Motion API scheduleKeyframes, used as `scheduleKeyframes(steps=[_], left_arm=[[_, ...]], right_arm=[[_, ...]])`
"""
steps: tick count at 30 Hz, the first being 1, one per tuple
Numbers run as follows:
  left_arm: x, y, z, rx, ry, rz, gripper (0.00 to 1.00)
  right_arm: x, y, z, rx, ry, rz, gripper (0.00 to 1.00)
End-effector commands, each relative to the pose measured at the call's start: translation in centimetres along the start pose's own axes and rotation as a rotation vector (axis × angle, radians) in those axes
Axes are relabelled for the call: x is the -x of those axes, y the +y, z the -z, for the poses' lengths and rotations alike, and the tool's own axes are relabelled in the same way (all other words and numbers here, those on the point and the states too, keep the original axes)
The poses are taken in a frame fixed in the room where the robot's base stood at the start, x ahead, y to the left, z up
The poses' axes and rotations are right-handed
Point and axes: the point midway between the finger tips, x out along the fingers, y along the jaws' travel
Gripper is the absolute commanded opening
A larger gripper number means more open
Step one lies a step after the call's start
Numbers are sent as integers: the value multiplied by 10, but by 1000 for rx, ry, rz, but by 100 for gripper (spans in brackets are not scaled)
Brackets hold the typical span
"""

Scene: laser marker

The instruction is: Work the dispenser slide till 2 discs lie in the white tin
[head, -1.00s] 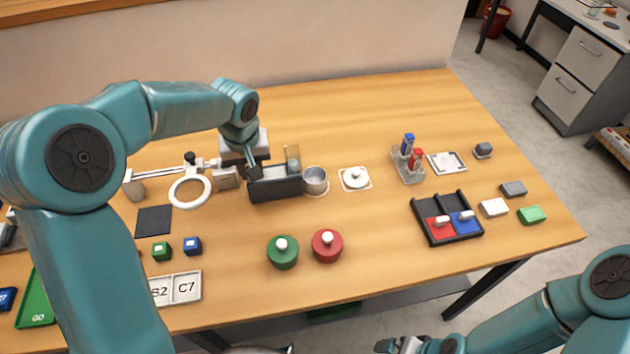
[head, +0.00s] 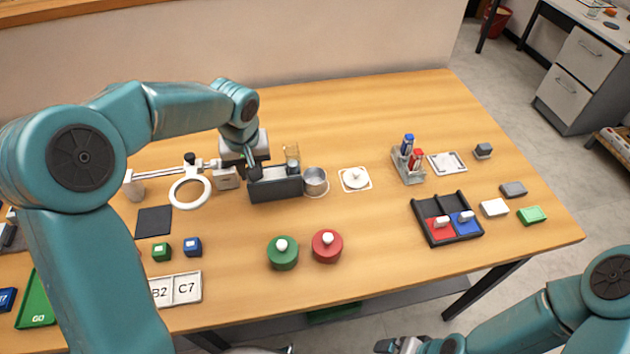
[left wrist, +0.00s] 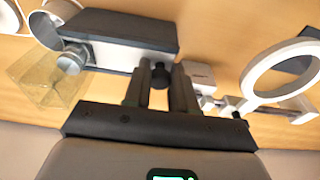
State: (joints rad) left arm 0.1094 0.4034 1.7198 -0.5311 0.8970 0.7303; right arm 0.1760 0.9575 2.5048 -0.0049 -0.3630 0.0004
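The dispenser (head: 275,187) is a dark block with a clear, amber-tinted tube (head: 292,156) standing at its right end. In the left wrist view, the dispenser (left wrist: 128,38) lies ahead of my fingers and grey round discs (left wrist: 72,60) show at the tube's base. The tin (head: 315,178) stands right beside the dispenser, and its rim also shows in the left wrist view (left wrist: 50,28). I cannot make out discs inside it. My left gripper (left wrist: 160,88) has its fingers closed around the slide's dark knob (left wrist: 160,72). My right gripper (head: 392,345) is at the bottom edge, mostly cut off.
A ring magnifier (head: 190,192) stands left of the dispenser. A white plate with a knob (head: 355,178) lies right of the tin. Green (head: 282,253) and red (head: 327,246) knobbed pieces stand in front. A dark divided tray (head: 447,219) is further right.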

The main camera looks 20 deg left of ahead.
Motion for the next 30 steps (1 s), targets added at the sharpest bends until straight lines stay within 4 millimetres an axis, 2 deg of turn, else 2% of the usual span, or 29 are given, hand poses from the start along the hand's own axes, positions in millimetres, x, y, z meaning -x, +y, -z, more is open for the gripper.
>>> scheduleKeyframes(steps=[2, 3, 4, 18, 30], left_arm=[[1, -2, -4, -3, -20, 11, 40], [5, -2, -3, -4, -19, 11, 53], [9, -2, -2, -4, -18, 10, 55], [64, 0, 8, -3, -8, 4, 55], [65, 0, 8, -3, -6, 3, 55]], right_arm=[[5, -2, 0, 0, 0, 0, 94], [8, -3, 0, 0, 0, 0, 94], [10, -4, 0, 0, 0, 0, 94], [44, -16, -1, 0, 0, 0, 94], [43, -16, -1, 0, 0, 0, 94]])
